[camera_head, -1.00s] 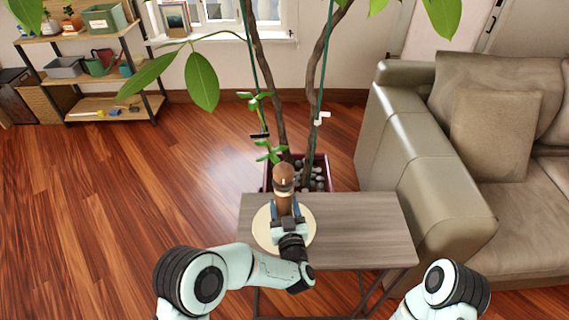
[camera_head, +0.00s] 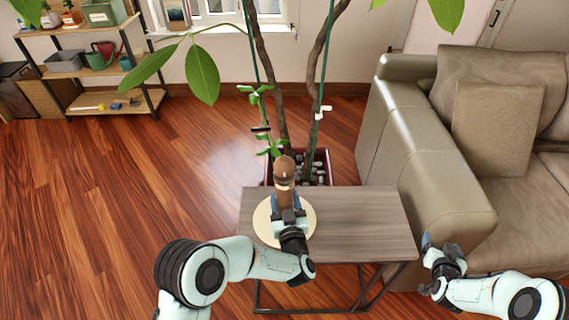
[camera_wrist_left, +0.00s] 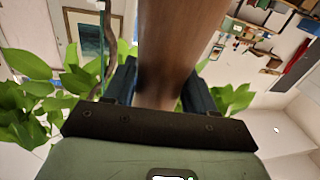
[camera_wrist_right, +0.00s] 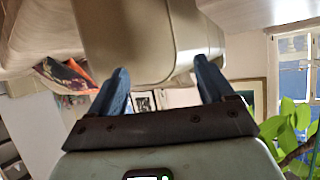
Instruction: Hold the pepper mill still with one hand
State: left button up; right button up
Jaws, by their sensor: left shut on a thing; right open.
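The brown wooden pepper mill (camera_head: 285,170) stands upright on a round cream board (camera_head: 262,225) on the small grey-wood table. My left gripper (camera_head: 287,204) is shut on the mill's body. In the left wrist view the mill's brown shaft (camera_wrist_left: 172,50) rises between my two fingers (camera_wrist_left: 157,88). The lower part of the mill is hidden by my left gripper in the head view. My right gripper (camera_head: 441,245) is open and empty, to the right of the table in front of the sofa arm. Its spread fingers also show in the right wrist view (camera_wrist_right: 163,85).
The table (camera_head: 360,225) is bare to the right of the board. A leather sofa (camera_head: 420,165) stands close on the right. A potted plant (camera_head: 322,165) with leafy stems rises behind the table. A shelf (camera_head: 95,70) stands at the back left.

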jog(key=w+a+r+n+t+y, duration=0.2)
jog(key=w+a+r+y, duration=0.15)
jog(key=a, duration=0.25)
jog(key=w+a+r+n+t+y, duration=0.2)
jog(key=w+a+r, duration=0.1)
jog(key=a+r, duration=0.3)
jog(key=n+g+y, duration=0.3)
jog(key=n+y, duration=0.8)
jog(key=y, duration=0.2)
send_near(291, 170)
jog(key=x, duration=1.1)
jog(key=shift+w+a+f, duration=0.1)
jog(key=shift+w+a, duration=0.1)
jog(key=shift+w, duration=0.05)
jog(key=shift+w+a, duration=0.3)
jog(key=c, duration=1)
